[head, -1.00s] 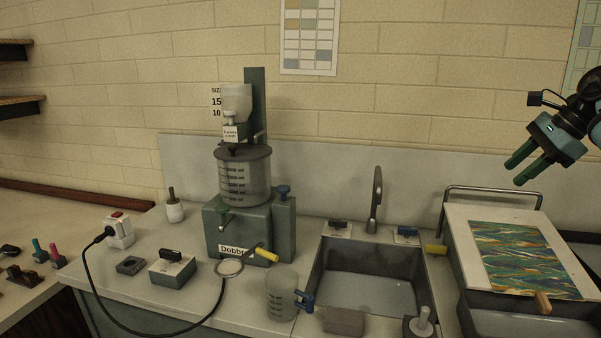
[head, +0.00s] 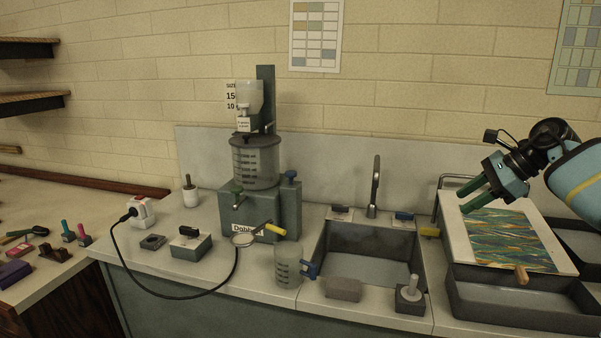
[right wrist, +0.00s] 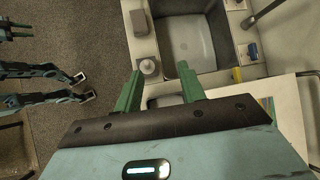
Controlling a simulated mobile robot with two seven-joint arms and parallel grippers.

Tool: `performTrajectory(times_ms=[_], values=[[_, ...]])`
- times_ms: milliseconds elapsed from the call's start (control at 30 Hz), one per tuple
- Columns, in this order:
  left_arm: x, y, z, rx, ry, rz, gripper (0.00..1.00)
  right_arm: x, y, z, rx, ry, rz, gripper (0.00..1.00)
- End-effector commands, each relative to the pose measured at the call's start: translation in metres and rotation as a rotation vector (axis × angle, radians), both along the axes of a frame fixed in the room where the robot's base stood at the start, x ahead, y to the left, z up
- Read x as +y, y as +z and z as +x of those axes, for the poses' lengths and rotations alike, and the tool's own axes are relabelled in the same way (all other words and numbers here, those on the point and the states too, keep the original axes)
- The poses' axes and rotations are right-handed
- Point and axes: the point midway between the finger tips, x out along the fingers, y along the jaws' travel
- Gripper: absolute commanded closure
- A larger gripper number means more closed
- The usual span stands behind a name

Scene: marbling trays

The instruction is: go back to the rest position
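My right gripper (head: 464,198) shows at the right of the head view, in the air in front of the marbled print board. Its two green fingers are apart with nothing between them. The same gripper (right wrist: 160,90) shows in the right wrist view, its fingers spread and empty, with the counter and sink below. My left gripper does not show in the head view. Teal parts of my own body show at the left edge of the right wrist view, but I cannot tell the state of a left gripper there.
A sink (head: 368,255) lies left of my right gripper, with a faucet (head: 375,188) behind it. The white board (head: 453,232) with the marbled sheet (head: 505,240) stands above a grey tray (head: 520,318). A dosing machine (head: 262,215) and jug (head: 288,266) stand further left.

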Motion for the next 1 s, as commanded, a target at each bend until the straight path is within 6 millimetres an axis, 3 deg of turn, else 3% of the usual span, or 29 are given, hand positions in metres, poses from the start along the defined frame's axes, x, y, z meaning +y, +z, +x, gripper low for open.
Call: performTrajectory(times_ms=[33, 233, 500, 733, 1000], values=[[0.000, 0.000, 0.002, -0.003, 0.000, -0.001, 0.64, 0.019, -0.021, 0.005, 0.015, 0.006, 0.043, 0.60], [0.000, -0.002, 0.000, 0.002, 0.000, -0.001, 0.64, 0.108, -0.100, 0.012, 0.085, -0.017, 0.309, 0.60], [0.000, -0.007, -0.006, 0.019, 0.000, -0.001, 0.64, 0.213, -0.190, -0.017, 0.293, -0.156, 0.764, 0.60], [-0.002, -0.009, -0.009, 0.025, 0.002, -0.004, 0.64, 0.265, -0.248, -0.059, 0.556, -0.378, 1.160, 0.60], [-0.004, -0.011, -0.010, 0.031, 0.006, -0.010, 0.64, 0.280, -0.312, -0.116, 0.921, -0.758, 1.597, 0.60]])
